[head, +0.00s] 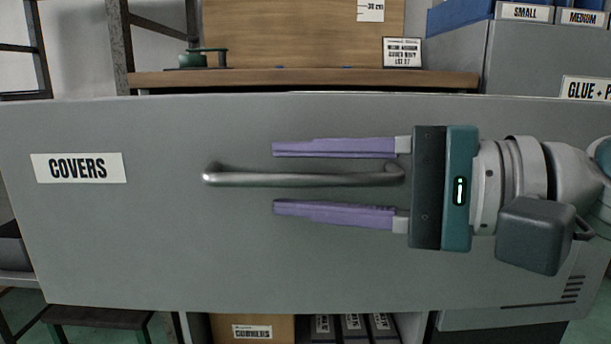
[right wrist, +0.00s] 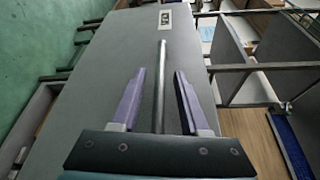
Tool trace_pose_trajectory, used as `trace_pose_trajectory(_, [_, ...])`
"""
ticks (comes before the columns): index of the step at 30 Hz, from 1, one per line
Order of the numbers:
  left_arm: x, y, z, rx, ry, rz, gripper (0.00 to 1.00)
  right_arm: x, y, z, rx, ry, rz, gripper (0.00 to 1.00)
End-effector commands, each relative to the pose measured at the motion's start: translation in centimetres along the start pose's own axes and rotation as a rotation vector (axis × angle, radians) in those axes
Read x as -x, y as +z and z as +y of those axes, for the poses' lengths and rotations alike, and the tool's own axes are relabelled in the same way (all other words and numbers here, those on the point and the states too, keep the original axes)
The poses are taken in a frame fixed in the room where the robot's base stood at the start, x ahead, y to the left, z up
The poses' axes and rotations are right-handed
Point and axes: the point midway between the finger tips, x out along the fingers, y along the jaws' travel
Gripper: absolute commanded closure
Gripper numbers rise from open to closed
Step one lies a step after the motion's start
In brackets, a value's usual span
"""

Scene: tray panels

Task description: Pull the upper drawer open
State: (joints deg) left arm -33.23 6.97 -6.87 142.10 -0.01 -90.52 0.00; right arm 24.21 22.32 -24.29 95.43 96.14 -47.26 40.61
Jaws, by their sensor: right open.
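A wide grey drawer front (head: 130,230) with a "COVERS" label (head: 78,168) fills the middle of the head view. It carries a horizontal metal bar handle (head: 240,178). My right gripper (head: 275,180) comes in from the right and is open. One purple finger is above the bar and one below, with gaps on both sides. In the right wrist view the handle (right wrist: 162,60) runs between the open fingers (right wrist: 158,78) and on beyond their tips. I cannot tell how deep the bar sits between them. My left gripper is not in view.
A wooden worktop (head: 300,78) with a green object (head: 203,59) and a small sign (head: 402,52) is behind the drawer front. Blue bins (head: 460,14) stand at the upper right. A cardboard box (head: 252,327) and several binders (head: 354,326) are below.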

Motion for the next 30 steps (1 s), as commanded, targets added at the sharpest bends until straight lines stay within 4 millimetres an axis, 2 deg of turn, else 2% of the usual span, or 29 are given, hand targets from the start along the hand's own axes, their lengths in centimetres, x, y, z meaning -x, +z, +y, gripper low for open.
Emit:
trace_pose_trajectory(5, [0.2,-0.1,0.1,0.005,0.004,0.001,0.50,1.0,-0.1,0.0,-0.001,0.001,0.004,0.55])
trace_pose_trajectory(15, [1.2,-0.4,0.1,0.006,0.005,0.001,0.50,7.5,0.0,0.0,-0.001,0.003,0.003,0.55])
trace_pose_trajectory(18, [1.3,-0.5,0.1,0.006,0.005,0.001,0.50,8.9,0.0,0.0,-0.001,0.002,0.003,0.55])
trace_pose_trajectory(22, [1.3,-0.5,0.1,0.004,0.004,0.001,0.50,9.8,0.0,0.0,0.000,0.001,0.000,0.55])
trace_pose_trajectory(30, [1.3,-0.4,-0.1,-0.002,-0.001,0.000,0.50,9.9,0.0,0.0,0.000,0.000,0.000,0.55])
